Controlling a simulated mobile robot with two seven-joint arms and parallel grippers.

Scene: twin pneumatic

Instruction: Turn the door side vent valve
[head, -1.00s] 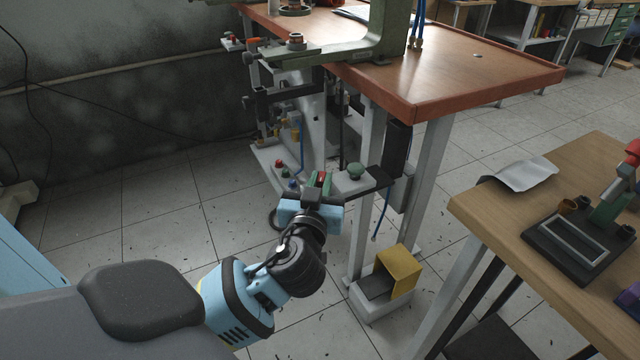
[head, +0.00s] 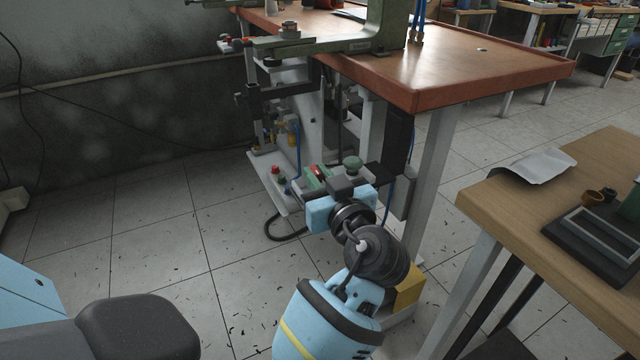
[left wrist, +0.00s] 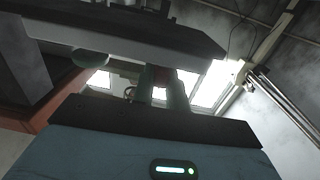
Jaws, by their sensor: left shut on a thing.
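My left gripper (head: 317,174) is at the side of the press stand, low beside the table's near left leg. Its greenish fingers are shut on a small red valve handle (head: 315,169). The handle also shows as a reddish piece between the fingers in the left wrist view (left wrist: 160,76). My gripper body hides most of the valve, so its angle cannot be read. A green mushroom button (head: 353,163) sits just right of the fingers; it also shows in the left wrist view (left wrist: 90,59). My right gripper is not in view.
A red-brown table (head: 470,70) overhangs behind and right. A shelf (head: 283,188) with a red button and fittings is left of the gripper. A yellow pedal guard (head: 408,288) stands low, partly hidden by my arm. A wooden bench (head: 500,195) is right.

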